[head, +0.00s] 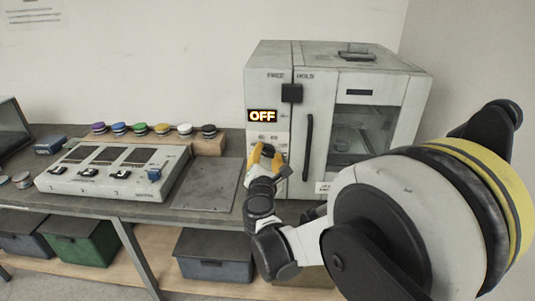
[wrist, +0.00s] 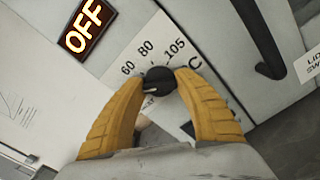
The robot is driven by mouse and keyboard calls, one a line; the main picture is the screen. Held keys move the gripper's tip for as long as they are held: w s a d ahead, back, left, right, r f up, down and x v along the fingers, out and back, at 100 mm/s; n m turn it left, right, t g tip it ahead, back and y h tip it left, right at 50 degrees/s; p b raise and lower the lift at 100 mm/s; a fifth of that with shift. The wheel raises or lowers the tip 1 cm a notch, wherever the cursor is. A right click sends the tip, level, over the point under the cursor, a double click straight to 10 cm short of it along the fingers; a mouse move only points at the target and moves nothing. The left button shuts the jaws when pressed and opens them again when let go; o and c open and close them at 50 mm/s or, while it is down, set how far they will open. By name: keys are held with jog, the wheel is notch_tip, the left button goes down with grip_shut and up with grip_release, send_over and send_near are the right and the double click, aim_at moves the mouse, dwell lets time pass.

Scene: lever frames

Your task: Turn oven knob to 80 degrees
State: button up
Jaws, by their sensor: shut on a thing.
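The oven (head: 270,60) is a white box at the back right with a display (head: 262,116) that reads OFF. In the wrist view the display (wrist: 85,25) also reads OFF. The oven knob (wrist: 159,80) is small, round and black, on a white dial plate (wrist: 135,52) marked 60, 80 and 105. A pale mark on the knob points to the lower left in the picture, away from the 80. My gripper (wrist: 160,83) has its two yellow fingers shut on the knob, one on each side. In the head view my gripper (head: 264,153) is at the oven's front panel, and it hides the knob.
The oven's dark door handle (head: 307,147) stands right of the panel, close to my gripper. A white device (head: 115,172) with several switches sits on the bench at left. Several coloured caps (head: 140,129) line a wooden block behind it. A bare grey plate (head: 207,185) lies left of the oven.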

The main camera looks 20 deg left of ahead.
jog(key=m, duration=0.4)
jog(key=shift+m, duration=0.3)
jog(key=m, duration=0.3)
jog(key=shift+m, duration=0.3)
jog(key=m, duration=0.3)
jog(key=shift+m, duration=2.1)
jog(key=o, duration=1.2)
jog(key=shift+s, duration=0.15)
